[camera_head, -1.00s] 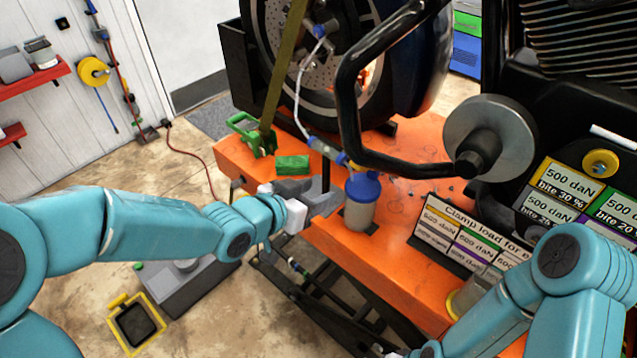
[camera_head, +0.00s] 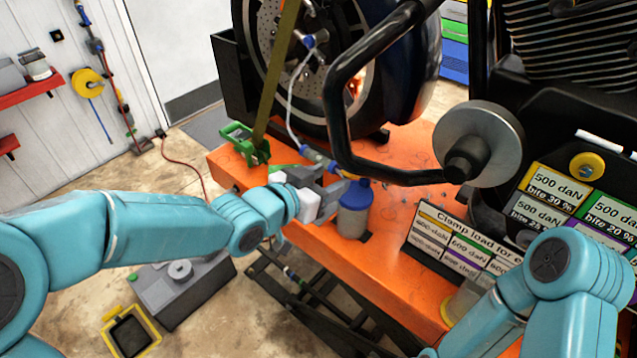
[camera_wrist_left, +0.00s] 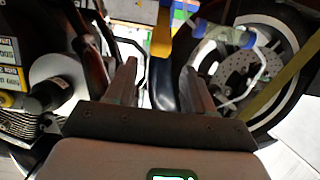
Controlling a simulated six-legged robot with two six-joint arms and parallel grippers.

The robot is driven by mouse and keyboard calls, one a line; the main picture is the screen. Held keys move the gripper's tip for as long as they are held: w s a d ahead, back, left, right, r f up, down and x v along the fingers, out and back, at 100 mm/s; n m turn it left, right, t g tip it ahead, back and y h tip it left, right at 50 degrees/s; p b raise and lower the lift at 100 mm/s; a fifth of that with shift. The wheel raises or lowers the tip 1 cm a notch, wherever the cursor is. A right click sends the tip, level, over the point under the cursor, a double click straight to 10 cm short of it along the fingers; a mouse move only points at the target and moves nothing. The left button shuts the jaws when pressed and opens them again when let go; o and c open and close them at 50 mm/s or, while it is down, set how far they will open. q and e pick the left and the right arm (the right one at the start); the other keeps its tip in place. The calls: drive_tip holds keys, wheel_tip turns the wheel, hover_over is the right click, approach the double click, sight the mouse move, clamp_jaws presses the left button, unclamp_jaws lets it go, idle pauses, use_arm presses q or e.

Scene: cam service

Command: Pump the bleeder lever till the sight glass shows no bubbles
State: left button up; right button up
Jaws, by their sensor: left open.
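My left gripper (camera_head: 332,184) is open beside a grey bottle with a blue cap (camera_head: 355,194) on the orange bench. Its two fingers are spread and empty in the left wrist view (camera_wrist_left: 160,68). A clear tube section with blue ends, likely the sight glass (camera_head: 318,158), lies just behind the gripper; a similar one shows in the left wrist view (camera_wrist_left: 226,37). Bubbles are too small to make out. A yellow piece (camera_wrist_left: 162,36), perhaps the lever, shows beyond the fingertips; I cannot tell for sure. My right arm shows at lower right; its gripper is out of view.
The orange bench (camera_head: 390,245) carries a wheel with a brake disc (camera_head: 290,60), a green clamp (camera_head: 243,140) and a clamp-load sign (camera_head: 455,240). A black bent bar (camera_head: 335,110) with a grey round end (camera_head: 478,145) hangs close over the bottle.

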use_arm(q)
drive_tip(key=x, duration=0.5)
drive_tip(key=shift+w+d, duration=0.2)
idle(0.3)
drive_tip(key=shift+f, duration=0.1)
drive_tip(key=c, duration=0.9)
wheel_tip(320, 180, down, 7)
drive_tip(key=s+a+b, duration=0.1)
drive_tip(key=s+b, duration=0.1)
drive_tip(key=b, duration=0.7)
drive_tip(key=shift+a, duration=0.25)
